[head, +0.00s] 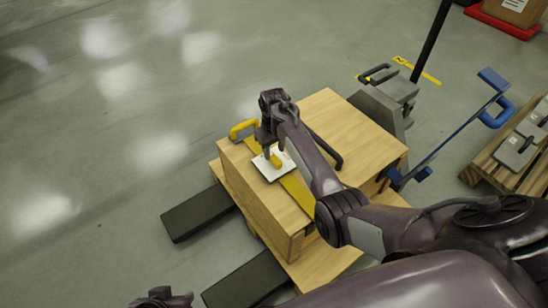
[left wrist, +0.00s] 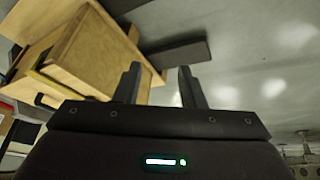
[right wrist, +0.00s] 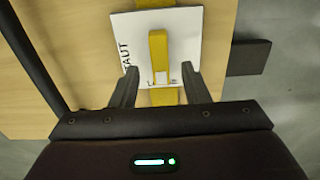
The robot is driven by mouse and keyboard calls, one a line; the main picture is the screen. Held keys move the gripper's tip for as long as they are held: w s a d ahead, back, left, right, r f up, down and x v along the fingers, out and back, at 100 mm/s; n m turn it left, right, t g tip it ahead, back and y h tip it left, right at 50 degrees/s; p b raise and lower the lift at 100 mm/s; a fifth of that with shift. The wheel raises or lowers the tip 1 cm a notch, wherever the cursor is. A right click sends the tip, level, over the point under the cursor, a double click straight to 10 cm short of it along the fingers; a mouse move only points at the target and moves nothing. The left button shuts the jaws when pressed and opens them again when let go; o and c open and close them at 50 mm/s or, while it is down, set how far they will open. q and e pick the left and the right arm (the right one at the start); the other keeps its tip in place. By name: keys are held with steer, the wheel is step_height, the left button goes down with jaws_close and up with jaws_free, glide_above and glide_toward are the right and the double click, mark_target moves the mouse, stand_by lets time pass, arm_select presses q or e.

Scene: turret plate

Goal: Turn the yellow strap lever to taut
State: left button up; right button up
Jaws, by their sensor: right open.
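The yellow lever (right wrist: 158,50) stands over a white plate (right wrist: 185,30) on top of a wooden box. In the right wrist view, "TAUT" is printed at the plate's left, and the lever's near end partly covers another word.
The wooden box (head: 355,135) sits on a pallet with dark forks (head: 195,212) below. A yellow strap (head: 297,192) crosses its top, and a dark bar lies beside my right arm. A blue handle (head: 494,115) and another pallet stand right. The floor at left is clear.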

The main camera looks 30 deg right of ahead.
mark_target(274, 158)
steer(key=shift+f+b, duration=0.5)
steer(key=shift+f, duration=1.35)
jaws_close()
